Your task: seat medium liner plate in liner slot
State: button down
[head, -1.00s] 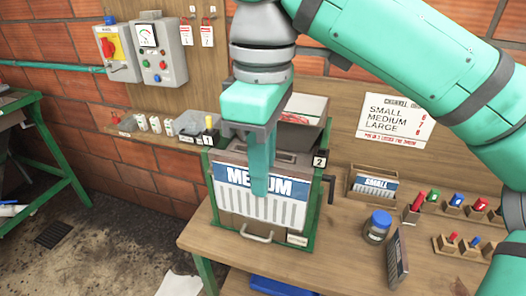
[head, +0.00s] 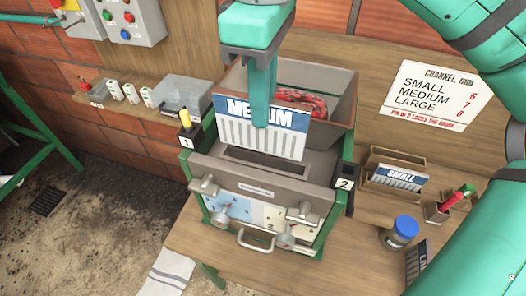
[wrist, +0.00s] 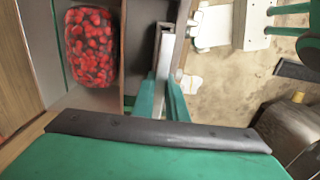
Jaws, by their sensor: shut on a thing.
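The medium liner plate (head: 281,138) is a white plate with grey slots and a blue "MEDIUM" band. My gripper (head: 263,110) is shut on it near its upper middle, and one finger covers part of the lettering. In the wrist view the plate (wrist: 164,60) shows edge-on between my fingers (wrist: 161,98). The plate is upright and stands over the slot (head: 240,162) in the machine's (head: 262,196) top. Its lower edge is close to the slot, but I cannot tell whether it has entered.
A hopper (head: 335,110) with red fruit (wrist: 90,45) stands behind the plate. A yellow-topped pin (head: 185,120) is at post 1; post 2 (head: 344,184) is at the right. A small liner plate (head: 400,176) in a rack and a blue-lidded jar (head: 402,232) stand on the bench at right.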

aim_at(264, 149)
notch_tip(264, 149, down, 9)
jog(key=shift+s+f, duration=0.1)
jog(key=c, duration=1.8)
grip_release()
jog(key=shift+o, duration=0.2)
jog(key=shift+d, duration=0.1)
